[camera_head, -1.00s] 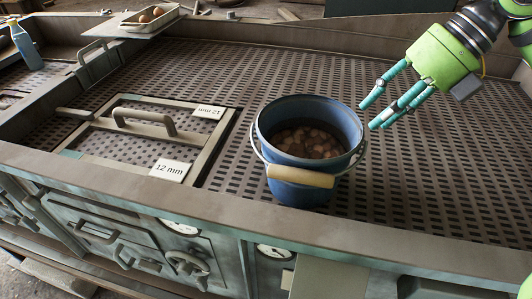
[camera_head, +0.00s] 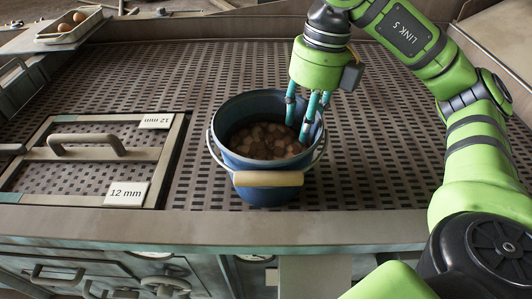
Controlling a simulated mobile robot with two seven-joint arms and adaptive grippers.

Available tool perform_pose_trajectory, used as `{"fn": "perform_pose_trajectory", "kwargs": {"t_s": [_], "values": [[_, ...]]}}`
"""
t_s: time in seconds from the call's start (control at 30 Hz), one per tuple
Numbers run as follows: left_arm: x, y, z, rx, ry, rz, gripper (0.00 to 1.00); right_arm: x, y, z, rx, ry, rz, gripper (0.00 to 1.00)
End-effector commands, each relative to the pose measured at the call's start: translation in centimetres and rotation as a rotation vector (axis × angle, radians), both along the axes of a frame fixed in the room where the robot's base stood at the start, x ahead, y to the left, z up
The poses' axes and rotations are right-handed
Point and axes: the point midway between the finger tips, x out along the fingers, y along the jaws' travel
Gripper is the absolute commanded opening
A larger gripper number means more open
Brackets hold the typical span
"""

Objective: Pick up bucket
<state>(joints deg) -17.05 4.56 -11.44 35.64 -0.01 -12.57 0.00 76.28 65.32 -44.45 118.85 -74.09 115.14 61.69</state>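A blue bucket (camera_head: 262,192) stands upright on the perforated metal bed, with brown lumps (camera_head: 265,140) inside. Its wire handle with a pale wooden grip (camera_head: 268,179) hangs down at the front. My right gripper (camera_head: 309,130) points down at the bucket's right rear side. Its teal fingers are spread, and their lower parts reach down at the rim. At least one fingertip shows inside the bucket. I cannot tell whether the fingers touch the wall. My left gripper is not in view.
A framed hatch with a handle (camera_head: 88,140) and 12 mm label (camera_head: 126,193) lies left of the bucket. A tray (camera_head: 70,27) with brown egg-like objects sits at the far left. A raised front ledge (camera_head: 200,228) runs before the bucket. The bed behind is clear.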

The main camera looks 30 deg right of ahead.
Motion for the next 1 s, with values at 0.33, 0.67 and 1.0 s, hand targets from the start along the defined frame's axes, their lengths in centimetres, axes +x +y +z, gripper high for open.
{"fn": "perform_pose_trajectory", "kwargs": {"t_s": [0.33,0.67,1.0], "values": [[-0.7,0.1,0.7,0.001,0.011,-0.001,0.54,0.2,0.2,-4.3,0.000,0.002,0.001,0.39],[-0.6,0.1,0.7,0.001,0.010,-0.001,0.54,0.3,0.3,-4.6,0.002,0.000,0.001,0.15],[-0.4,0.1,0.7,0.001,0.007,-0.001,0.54,0.4,0.3,-4.4,0.006,-0.006,0.000,0.00]]}}
